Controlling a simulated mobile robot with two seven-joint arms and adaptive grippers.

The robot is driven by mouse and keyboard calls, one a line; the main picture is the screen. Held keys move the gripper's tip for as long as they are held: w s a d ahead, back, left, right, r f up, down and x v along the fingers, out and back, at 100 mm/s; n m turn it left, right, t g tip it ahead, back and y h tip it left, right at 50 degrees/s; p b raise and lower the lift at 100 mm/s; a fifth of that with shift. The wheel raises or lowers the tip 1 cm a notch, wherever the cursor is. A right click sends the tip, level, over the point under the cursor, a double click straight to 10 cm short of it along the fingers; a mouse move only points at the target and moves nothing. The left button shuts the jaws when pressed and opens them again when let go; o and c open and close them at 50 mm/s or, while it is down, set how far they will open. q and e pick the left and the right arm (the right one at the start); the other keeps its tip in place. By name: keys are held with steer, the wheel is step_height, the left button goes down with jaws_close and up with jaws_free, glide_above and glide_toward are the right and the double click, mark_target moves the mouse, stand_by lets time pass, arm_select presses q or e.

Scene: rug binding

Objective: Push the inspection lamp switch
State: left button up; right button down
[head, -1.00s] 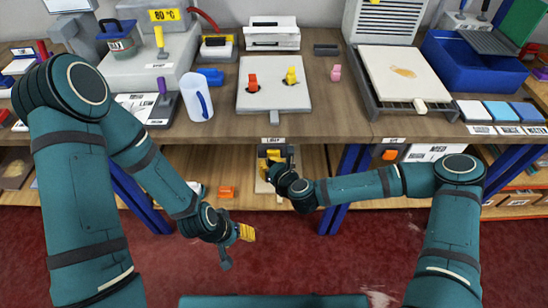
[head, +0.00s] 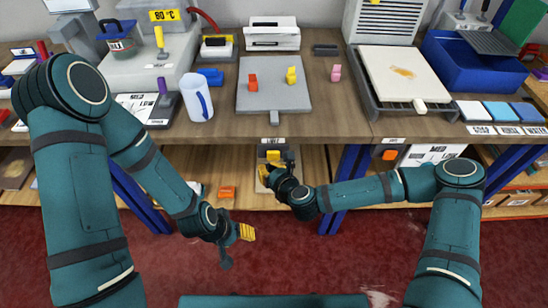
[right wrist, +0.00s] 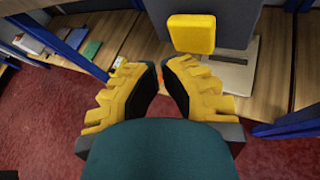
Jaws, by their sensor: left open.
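The yellow lamp switch (head: 273,154) sits on a grey housing under the table's front edge, below a small label. In the right wrist view the yellow switch (right wrist: 191,33) is above and beyond the fingertips. My right gripper (head: 264,172) is just below it in the head view. In the right wrist view its yellow fingers (right wrist: 160,70) come together at the tips, hold nothing, and look apart from the switch. My left gripper (head: 247,232) is open and empty over the red floor. The square plate (head: 260,100) on the table looks dull grey.
A red piece (head: 253,83) and a yellow piece (head: 291,76) stand on the plate. A white jug (head: 196,98) stands left of it, a pink piece (head: 336,73) right. Blue table legs (head: 345,185) and a lower shelf (head: 320,163) are near my right arm.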

steer(key=s, duration=0.6)
stand_by(0.3)
stand_by(0.4)
steer(key=s+f+n+g+y, duration=0.1)
steer(key=s+f+n+g, duration=0.6)
steer(key=n, duration=0.9)
steer(key=s+d+r+n+g+h, duration=0.1)
steer(key=s+d+n+g+h, duration=0.2)
steer(key=s+d+n, duration=0.3)
steer(key=d+n, duration=0.5)
steer(key=n, duration=0.3)
steer(key=shift+d+n+h, duration=0.25)
steer(key=shift+n+h, duration=0.05)
steer(key=shift+h, duration=0.1)
steer(key=shift+r, duration=0.1)
